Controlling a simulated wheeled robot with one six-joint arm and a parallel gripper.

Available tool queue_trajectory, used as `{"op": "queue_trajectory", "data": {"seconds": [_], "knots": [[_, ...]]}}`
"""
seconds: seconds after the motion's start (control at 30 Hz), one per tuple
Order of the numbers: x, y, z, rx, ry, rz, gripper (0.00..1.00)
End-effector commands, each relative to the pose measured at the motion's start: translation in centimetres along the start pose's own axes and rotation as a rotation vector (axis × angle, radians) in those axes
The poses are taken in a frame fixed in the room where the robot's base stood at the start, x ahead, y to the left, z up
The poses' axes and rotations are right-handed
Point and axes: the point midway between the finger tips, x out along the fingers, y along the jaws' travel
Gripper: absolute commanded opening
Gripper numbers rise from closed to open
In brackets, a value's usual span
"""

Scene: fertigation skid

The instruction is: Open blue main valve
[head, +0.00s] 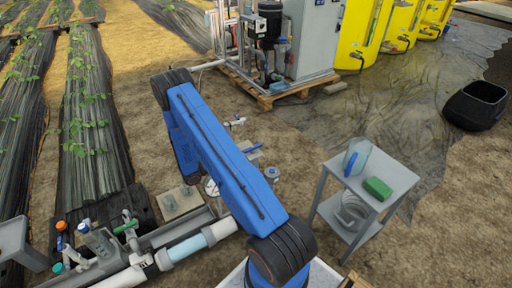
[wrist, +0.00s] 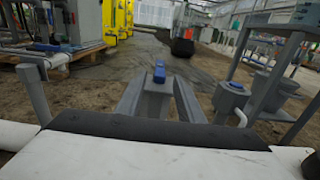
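My gripper (wrist: 159,92) shows in the wrist view as two grey bars beyond a black band and a white body. The bars stand apart, with a grey piece topped by a blue part (wrist: 159,72) seen between or just beyond them. I cannot tell whether they touch it. In the head view my blue arm hides the gripper. A blue handle (head: 253,148) lies near the ground right of the arm, with a round blue-topped fitting (head: 271,173) below it. A blue cap (head: 83,227) is on the pipework at lower left. Which is the main valve is unclear.
White pipe (head: 220,229) runs along the lower left. The pump skid (head: 266,97) and yellow tanks (head: 362,35) stand behind. A black tub (head: 475,104) is at right.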

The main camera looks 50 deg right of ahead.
Motion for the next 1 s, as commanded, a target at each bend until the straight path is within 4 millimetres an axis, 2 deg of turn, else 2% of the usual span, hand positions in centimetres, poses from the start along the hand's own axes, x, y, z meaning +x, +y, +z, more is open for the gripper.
{"op": "queue_trajectory", "data": {"seconds": [0.4, 0.6, 0.8, 1.0], "knots": [[7.5, -0.1, 0.0, 0.000, 0.001, -0.003, 0.34], [10.3, 0.0, 0.0, 0.000, 0.001, -0.001, 0.34], [11.8, 0.0, 0.0, 0.000, 0.000, 0.000, 0.34], [12.1, 0.0, 0.0, 0.000, 0.000, 0.001, 0.34]]}}
